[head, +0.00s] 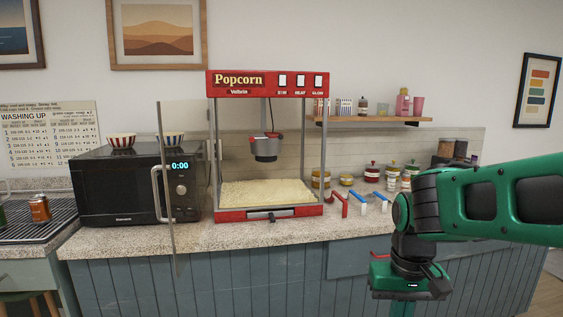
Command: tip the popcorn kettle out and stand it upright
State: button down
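The popcorn kettle (266,150) is a small dark grey pot hanging from the top inside the red popcorn machine (262,213). The machine's clear door (168,180) stands swung open to the left, so the front is open. My gripper (404,307) is low at the right, in front of the counter and well away from the kettle. Its fingers are not clearly visible at the bottom edge.
A black microwave (112,190) with two striped bowls (121,139) on top stands left of the machine, partly behind the door. Red and blue-handled scoops (366,199) and several lidded jars (392,178) are on the counter to the right. A wooden shelf (372,119) hangs above them.

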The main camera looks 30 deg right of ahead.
aim_at(265, 150)
jog(key=i, duration=0.95)
